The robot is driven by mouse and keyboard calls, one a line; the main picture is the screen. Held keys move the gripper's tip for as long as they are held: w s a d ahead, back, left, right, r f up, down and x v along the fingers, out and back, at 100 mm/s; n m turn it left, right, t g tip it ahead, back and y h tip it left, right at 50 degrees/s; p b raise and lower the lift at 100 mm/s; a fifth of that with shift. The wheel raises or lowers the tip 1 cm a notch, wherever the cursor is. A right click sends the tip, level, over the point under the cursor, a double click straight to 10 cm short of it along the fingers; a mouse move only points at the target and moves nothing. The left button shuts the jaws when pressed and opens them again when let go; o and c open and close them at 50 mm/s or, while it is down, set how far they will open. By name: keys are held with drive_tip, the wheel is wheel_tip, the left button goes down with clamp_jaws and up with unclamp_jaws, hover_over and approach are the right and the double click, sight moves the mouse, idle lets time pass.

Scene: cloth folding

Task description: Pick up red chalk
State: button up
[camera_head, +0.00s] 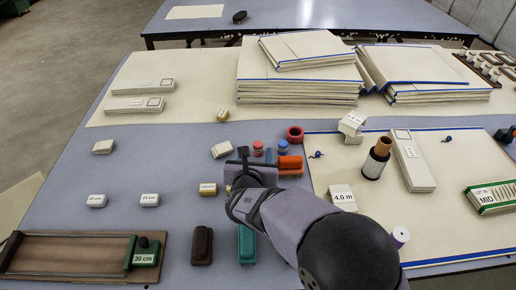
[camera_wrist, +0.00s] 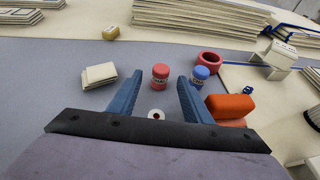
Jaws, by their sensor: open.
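A small red cylinder with a label band, which looks like the red chalk (camera_head: 258,148), stands upright on the blue-grey table. In the wrist view the red chalk (camera_wrist: 160,73) is upright just beyond my fingertips, roughly centred between them. My gripper (camera_head: 256,157) is open and empty, with its two blue fingers (camera_wrist: 160,84) spread apart. In the head view it is just in front of the red cylinder. I cannot tell its exact height or whether it touches anything.
A similar blue cylinder (camera_wrist: 200,76) stands close right of the red one. An orange-red block (camera_wrist: 230,106) and a red ring (camera_wrist: 209,60) are also right. A pale block stack (camera_wrist: 99,75) is left. Cloth stacks (camera_head: 300,85) stand behind.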

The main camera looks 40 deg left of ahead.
sight(258, 149)
drive_tip(key=shift+p+x, duration=0.35)
drive_tip(key=shift+x, duration=2.25)
drive_tip(key=shift+r, duration=0.1)
drive_tip(key=c, duration=1.1)
